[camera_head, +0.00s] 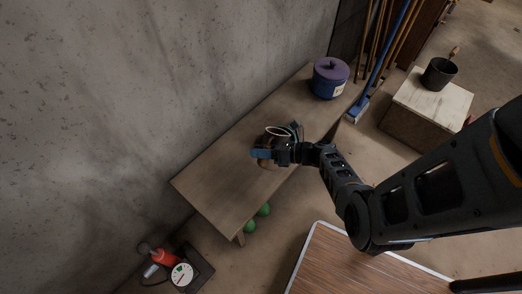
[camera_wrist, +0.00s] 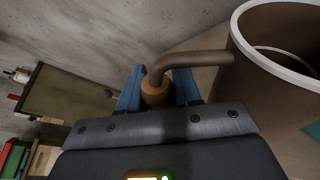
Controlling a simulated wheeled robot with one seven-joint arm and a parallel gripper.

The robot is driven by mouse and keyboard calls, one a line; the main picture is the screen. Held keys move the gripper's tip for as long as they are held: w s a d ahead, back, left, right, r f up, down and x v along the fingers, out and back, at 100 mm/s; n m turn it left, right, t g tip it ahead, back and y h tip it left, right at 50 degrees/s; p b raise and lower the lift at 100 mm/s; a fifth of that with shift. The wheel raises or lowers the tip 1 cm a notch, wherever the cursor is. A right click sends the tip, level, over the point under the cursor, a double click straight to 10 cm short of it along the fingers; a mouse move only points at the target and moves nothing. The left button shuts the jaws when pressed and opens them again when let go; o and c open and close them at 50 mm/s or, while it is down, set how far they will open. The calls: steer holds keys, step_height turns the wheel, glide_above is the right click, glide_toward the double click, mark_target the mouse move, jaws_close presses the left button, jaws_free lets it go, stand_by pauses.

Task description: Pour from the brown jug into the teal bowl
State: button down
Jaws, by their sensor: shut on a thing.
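The brown jug (camera_head: 272,138) with a pale rim is over the wooden bench in the head view, partly covered by my gripper (camera_head: 280,152). In the wrist view the jug (camera_wrist: 262,85) fills the right side, its wide mouth showing a dark inside. My gripper (camera_wrist: 157,92) is shut on the jug's handle (camera_wrist: 156,90), with the orange-brown grip between the two blue fingers. A small teal patch, likely the teal bowl (camera_wrist: 314,129), shows at the right edge of the wrist view, mostly hidden behind the jug. I cannot tell whether the jug touches the bench.
A purple-lidded blue jar (camera_head: 331,79) stands at the bench's (camera_head: 215,180) far end. A blue broom (camera_head: 362,104) leans beside it. A black pot (camera_head: 439,73) sits on a wooden box (camera_head: 430,102). Green balls (camera_head: 257,216) lie below the bench. The bench's near left part is clear.

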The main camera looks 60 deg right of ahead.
step_height(320, 180, up, 5)
steer(key=p, duration=0.5)
steer(key=shift+r, duration=0.15)
steer(key=shift+n+h+b, duration=0.4)
steer(key=shift+n+h, duration=1)
steer(key=shift+n, duration=1.3)
